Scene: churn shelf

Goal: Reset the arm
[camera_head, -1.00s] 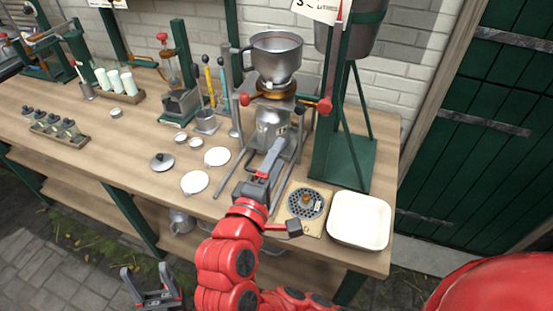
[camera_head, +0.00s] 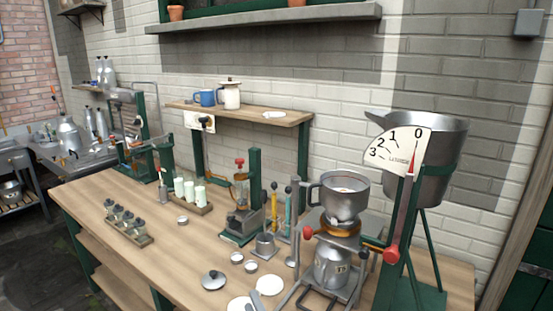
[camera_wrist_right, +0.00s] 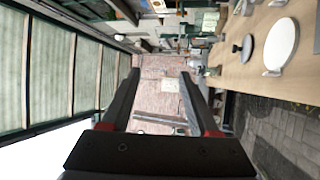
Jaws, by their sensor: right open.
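My right gripper (camera_wrist_right: 160,76) shows only in its own wrist view. Its two dark fingers stand wide apart with nothing between them. Past the fingers are a brick wall and the yard, turned sideways in that view. The wooden bench top (camera_wrist_right: 240,75) with a white plate (camera_wrist_right: 282,41) lies to the right of the fingers, apart from them. In the head view neither arm nor gripper shows, and my left gripper is in neither current view.
The head view shows the bench (camera_head: 95,205) with a metal funnel bowl (camera_head: 338,196), a jug (camera_head: 331,262), a hanging bucket (camera_head: 436,146) with a dial (camera_head: 398,150), small bottles (camera_head: 126,220) in a rack, white cups (camera_head: 190,191) and a lid (camera_head: 213,280). A raised shelf (camera_head: 240,113) stands behind.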

